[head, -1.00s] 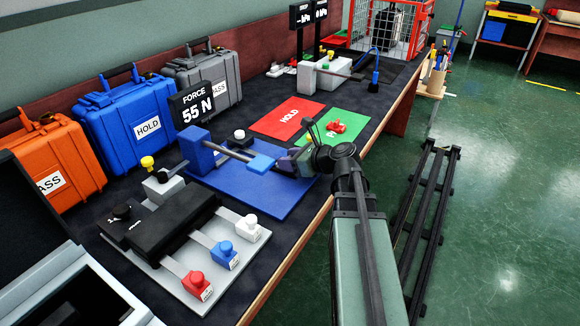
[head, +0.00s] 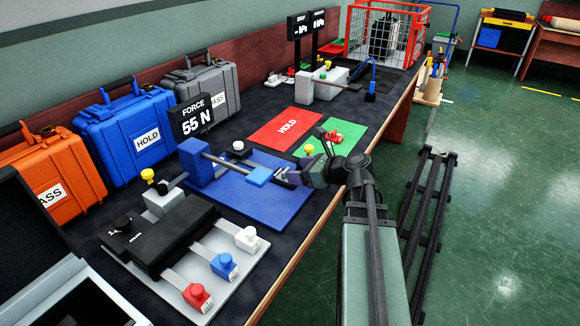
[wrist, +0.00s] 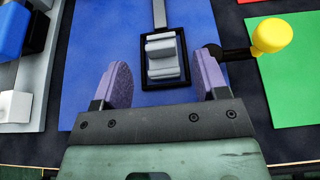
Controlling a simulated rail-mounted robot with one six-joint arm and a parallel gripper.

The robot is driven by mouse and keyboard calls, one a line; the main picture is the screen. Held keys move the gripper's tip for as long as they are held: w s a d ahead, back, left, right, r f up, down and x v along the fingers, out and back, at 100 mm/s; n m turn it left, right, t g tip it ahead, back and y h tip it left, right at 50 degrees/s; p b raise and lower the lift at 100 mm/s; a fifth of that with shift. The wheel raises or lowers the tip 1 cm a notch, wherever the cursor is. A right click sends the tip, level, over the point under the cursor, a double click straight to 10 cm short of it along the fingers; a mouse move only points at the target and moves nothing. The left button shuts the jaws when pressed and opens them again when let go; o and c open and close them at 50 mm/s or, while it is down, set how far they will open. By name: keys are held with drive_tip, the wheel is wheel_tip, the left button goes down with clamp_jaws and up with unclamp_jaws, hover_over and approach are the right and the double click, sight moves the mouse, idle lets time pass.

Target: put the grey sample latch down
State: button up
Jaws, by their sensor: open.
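The grey sample latch (wrist: 161,55) sits in a black-framed holder on the blue test board (wrist: 95,60) in the wrist view. It lies ahead of and between the tips of my gripper (wrist: 163,72). The purple-padded jaws are open, with a visible gap on each side of the latch. The latch is small and hard to make out there.
A yellow knob on a black stem (wrist: 270,37) is close by the right jaw in the wrist view. Beyond are a red HOLD mat (head: 270,134) and a green mat (head: 350,130) with a red latch. A force display (head: 191,116) reads 55 N.

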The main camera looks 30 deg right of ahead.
drive_tip(key=p+v, duration=0.2)
drive_tip(key=v, duration=0.5)
drive_tip(key=shift+s+d+r, duration=0.15)
drive_tip(key=shift+s, duration=0.1)
idle(0.5)
